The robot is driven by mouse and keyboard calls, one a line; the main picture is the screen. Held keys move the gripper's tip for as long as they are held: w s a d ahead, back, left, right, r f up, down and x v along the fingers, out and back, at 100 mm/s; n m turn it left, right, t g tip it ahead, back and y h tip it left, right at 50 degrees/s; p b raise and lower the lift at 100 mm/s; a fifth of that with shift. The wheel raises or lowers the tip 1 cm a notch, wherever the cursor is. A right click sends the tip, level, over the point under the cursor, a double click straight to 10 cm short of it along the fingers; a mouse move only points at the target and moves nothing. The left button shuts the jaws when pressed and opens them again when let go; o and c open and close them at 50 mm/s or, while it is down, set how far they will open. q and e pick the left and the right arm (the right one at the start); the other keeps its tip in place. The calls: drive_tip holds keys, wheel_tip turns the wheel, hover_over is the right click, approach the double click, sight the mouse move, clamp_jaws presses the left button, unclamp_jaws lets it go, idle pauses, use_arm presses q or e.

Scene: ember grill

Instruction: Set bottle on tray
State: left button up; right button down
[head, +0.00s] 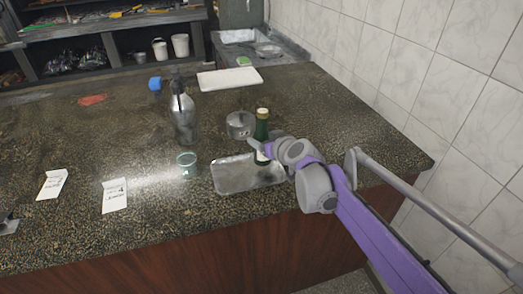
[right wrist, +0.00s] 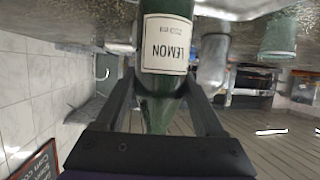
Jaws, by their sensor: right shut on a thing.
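A green bottle (head: 262,126) with a pale cap stands upright at the back right edge of the metal tray (head: 222,184). In the right wrist view the bottle (right wrist: 168,20) shows a white "LEMON" label and appears upside down. My right gripper (head: 262,150) reaches in from the right and is shut on the bottle, with a finger on each side of it (right wrist: 165,90). My left gripper is not in view.
A metal pot (head: 239,125) stands just behind the tray. A white board (head: 229,78) lies at the back. A tiled wall borders the right.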

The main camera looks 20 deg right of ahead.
drive_tip(key=shift+f, duration=1.75)
unclamp_jaws()
drive_tip(key=shift+f, duration=0.15)
drive_tip(key=shift+s+r, duration=0.15)
drive_tip(key=shift+r, duration=0.1)
drive_tip(key=v, duration=1.2)
drive_tip(key=s+a+f+g, duration=0.2)
drive_tip(key=s+a+f, duration=0.1)
drive_tip(key=s+f, duration=0.3)
drive_tip(key=s+a+f+g, duration=0.3)
drive_tip(key=s+f, duration=0.2)
drive_tip(key=s, duration=0.3)
drive_tip(key=s+d+f+m+g+h, duration=0.2)
drive_tip(key=s+d+f+g, duration=0.1)
drive_tip(key=s+f, duration=0.5)
drive_tip(key=s, duration=0.3)
drive_tip(key=shift+s+d+h+p, duration=0.3)
drive_tip(key=shift+s+p, duration=0.1)
